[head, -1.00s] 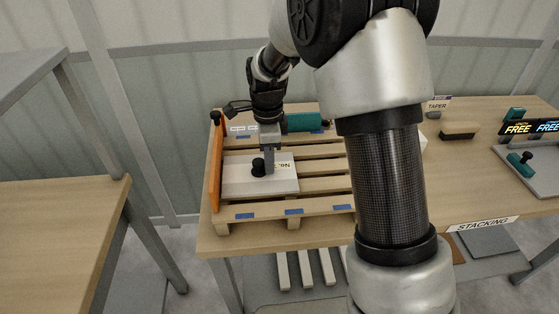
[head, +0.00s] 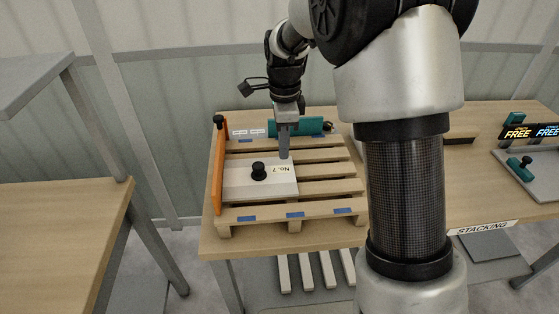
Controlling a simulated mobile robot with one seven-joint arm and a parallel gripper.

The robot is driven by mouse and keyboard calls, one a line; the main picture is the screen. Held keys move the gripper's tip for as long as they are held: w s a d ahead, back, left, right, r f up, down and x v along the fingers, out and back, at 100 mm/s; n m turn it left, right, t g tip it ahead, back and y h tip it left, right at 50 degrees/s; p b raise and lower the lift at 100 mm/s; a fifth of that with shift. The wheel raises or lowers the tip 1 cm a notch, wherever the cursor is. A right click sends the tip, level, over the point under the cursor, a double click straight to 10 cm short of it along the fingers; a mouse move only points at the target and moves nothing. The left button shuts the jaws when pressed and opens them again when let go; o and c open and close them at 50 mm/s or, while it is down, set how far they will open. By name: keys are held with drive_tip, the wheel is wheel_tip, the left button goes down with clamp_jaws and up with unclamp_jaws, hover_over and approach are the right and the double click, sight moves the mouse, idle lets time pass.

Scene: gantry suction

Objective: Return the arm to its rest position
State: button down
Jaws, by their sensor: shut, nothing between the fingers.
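My gripper (head: 284,153) hangs pointing down over the wooden pallet (head: 320,186), close to the far right part of the white block (head: 240,178) marked "No.7". Its fingers are together with nothing between them. I cannot tell how high the fingertips are above the block. The block lies on the left part of the pallet and has a black knob (head: 258,171) on top. My arm's large links cover the right part of the pallet and some of the table behind it.
An orange board (head: 217,170) stands upright along the pallet's left edge. A teal cylinder (head: 312,126) lies behind the gripper. The table (head: 220,246) carries a "STACKING" label (head: 483,228). A grey tray with a teal tool (head: 519,168) is at the right. Another table (head: 60,200) stands left.

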drive_tip(key=s+d+r+n+t+p, duration=0.1)
drive_tip(key=s+d+r+n+p, duration=0.1)
drive_tip(key=s+r+n, duration=0.5)
drive_tip(key=s+d+r+n+t+p, duration=0.1)
drive_tip(key=s+d+r+t+p, duration=0.2)
drive_tip(key=r, duration=0.7)
drive_tip(key=s+d+r+n+p, duration=0.1)
drive_tip(key=s+r+n, duration=0.1)
drive_tip(key=s+n, duration=0.3)
drive_tip(key=s+d+r+n+t+p, duration=0.1)
drive_tip(key=s+n, duration=0.4)
drive_tip(key=s, duration=0.5)
drive_tip(key=shift+d+r+t, duration=0.2)
drive_tip(key=shift+r+t, duration=0.1)
drive_tip(key=shift+r, duration=0.1)
